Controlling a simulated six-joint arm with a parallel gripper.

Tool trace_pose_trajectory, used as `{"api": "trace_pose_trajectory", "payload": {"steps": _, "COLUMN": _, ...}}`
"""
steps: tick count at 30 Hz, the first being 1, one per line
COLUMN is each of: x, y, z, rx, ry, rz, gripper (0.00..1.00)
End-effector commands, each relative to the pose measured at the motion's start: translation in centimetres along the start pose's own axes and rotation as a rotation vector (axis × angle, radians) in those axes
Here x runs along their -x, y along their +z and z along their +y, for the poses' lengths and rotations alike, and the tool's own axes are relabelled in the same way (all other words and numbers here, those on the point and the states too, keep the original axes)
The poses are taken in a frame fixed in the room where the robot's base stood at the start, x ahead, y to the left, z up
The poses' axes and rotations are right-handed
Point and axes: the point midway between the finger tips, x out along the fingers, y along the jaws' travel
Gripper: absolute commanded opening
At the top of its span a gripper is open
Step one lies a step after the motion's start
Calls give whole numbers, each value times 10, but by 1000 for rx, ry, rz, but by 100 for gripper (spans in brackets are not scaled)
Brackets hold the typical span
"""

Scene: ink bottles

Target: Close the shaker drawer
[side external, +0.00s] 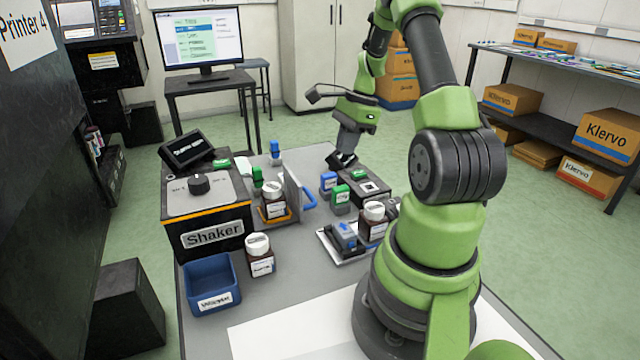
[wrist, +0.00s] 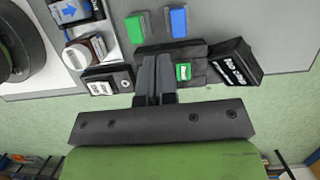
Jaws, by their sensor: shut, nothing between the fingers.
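The shaker (side external: 208,205) is a black box with a grey top and knob, at the left of the table in the side view. Its drawer looks pulled out to the right: a grey upright front panel (side external: 292,192) with a blue handle (side external: 310,197) stands apart from the box. A brown bottle with a white cap (side external: 274,195) stands behind that panel in an orange holder (side external: 289,217). My gripper (side external: 341,163) is right of and behind the drawer front, apart from it. Its fingers (wrist: 154,78) are shut and empty above a black device (wrist: 155,55). The wrist view does not show the drawer.
Green (side external: 340,196) and blue (side external: 327,182) blocks stand between the handle and the black device. Another capped bottle (side external: 374,218) stands on a white tray (side external: 347,257). A bottle (side external: 259,256) and a blue bin (side external: 211,286) are in front.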

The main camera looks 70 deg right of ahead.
Motion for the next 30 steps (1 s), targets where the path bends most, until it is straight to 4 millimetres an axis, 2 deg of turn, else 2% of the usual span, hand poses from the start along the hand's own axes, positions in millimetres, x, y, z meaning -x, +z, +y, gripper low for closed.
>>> {"api": "trace_pose_trajectory", "payload": {"steps": 6, "x": -47, "y": 1, "z": 2, "rx": 2, "ry": 8, "rz": -2, "gripper": 0}}
{"api": "trace_pose_trajectory", "payload": {"steps": 12, "x": -86, "y": 3, "z": 1, "rx": 4, "ry": 6, "rz": 0, "gripper": 0}}
{"api": "trace_pose_trajectory", "payload": {"steps": 15, "x": -92, "y": 19, "z": 1, "rx": 7, "ry": 3, "rz": 1, "gripper": 0}}
{"api": "trace_pose_trajectory", "payload": {"steps": 19, "x": -98, "y": 30, "z": 1, "rx": 6, "ry": 2, "rz": 1, "gripper": 0}}
{"api": "trace_pose_trajectory", "payload": {"steps": 30, "x": -101, "y": 36, "z": 1, "rx": 3, "ry": 1, "rz": 1, "gripper": 0}}
